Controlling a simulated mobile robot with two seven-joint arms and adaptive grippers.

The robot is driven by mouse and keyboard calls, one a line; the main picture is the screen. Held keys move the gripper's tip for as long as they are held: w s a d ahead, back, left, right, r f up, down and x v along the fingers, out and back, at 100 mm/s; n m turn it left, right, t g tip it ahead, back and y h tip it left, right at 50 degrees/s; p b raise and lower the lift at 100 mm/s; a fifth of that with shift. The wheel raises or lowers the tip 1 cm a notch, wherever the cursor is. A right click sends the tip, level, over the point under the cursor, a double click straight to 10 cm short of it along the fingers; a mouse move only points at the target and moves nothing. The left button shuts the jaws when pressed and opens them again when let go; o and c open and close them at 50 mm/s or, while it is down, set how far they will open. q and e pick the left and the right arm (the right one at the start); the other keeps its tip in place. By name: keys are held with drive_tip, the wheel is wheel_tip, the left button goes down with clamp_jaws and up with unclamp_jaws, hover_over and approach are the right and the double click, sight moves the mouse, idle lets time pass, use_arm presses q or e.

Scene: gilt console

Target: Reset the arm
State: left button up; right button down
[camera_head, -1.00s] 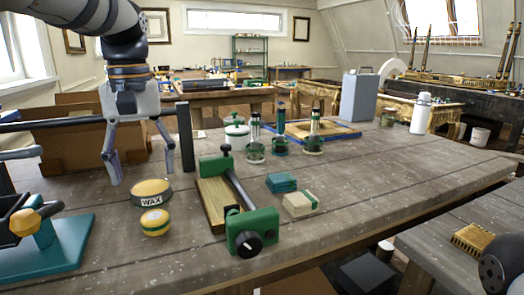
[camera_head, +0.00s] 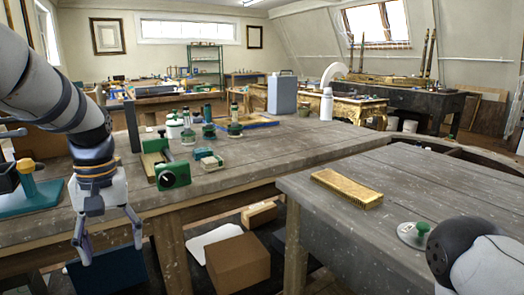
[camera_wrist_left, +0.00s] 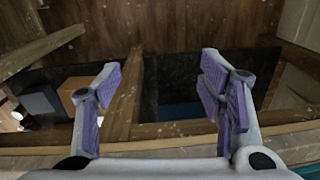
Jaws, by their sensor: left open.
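My left arm comes in from the left in the head view, with its elbow high and its gripper pointing down. My left gripper (camera_head: 111,244) is open and empty, in front of the workbench's front edge and not over its top. In the left wrist view the two purple-padded fingers (camera_wrist_left: 161,82) stand wide apart with nothing between them. Below them are a wooden edge and dark space. Part of my right arm (camera_head: 470,260) shows at the lower right of the head view; its gripper is out of the picture.
The workbench (camera_head: 290,150) holds a green clamp (camera_head: 172,176), small blocks (camera_head: 207,160) and green-based tools (camera_head: 235,125). A nearer table at right bears a gilt block (camera_head: 346,188) and a green-knobbed disc (camera_head: 414,234). A cardboard box (camera_head: 237,263) sits under the bench.

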use_arm(q)
drive_tip(key=s+f+m+g, duration=0.1)
drive_tip(key=s+f, duration=0.4)
drive_tip(key=f, duration=0.6)
drive_tip(key=s+f+m, duration=0.1)
drive_tip(key=s+f, duration=0.4)
drive_tip(key=f, duration=0.7)
drive_tip(key=s+d+f+m, duration=0.1)
drive_tip(key=s+f, duration=0.1)
drive_tip(key=s, duration=0.7)
drive_tip(key=s+d+f+m, duration=0.1)
drive_tip(key=s+d+f, duration=0.1)
drive_tip(key=s, duration=0.6)
drive_tip(key=s+d+f+m, duration=0.1)
drive_tip(key=s+f, duration=0.2)
drive_tip(key=s, duration=0.6)
drive_tip(key=shift+s+d+f, duration=0.3)
drive_tip(key=shift+s+d, duration=0.05)
drive_tip(key=shift+d, duration=0.05)
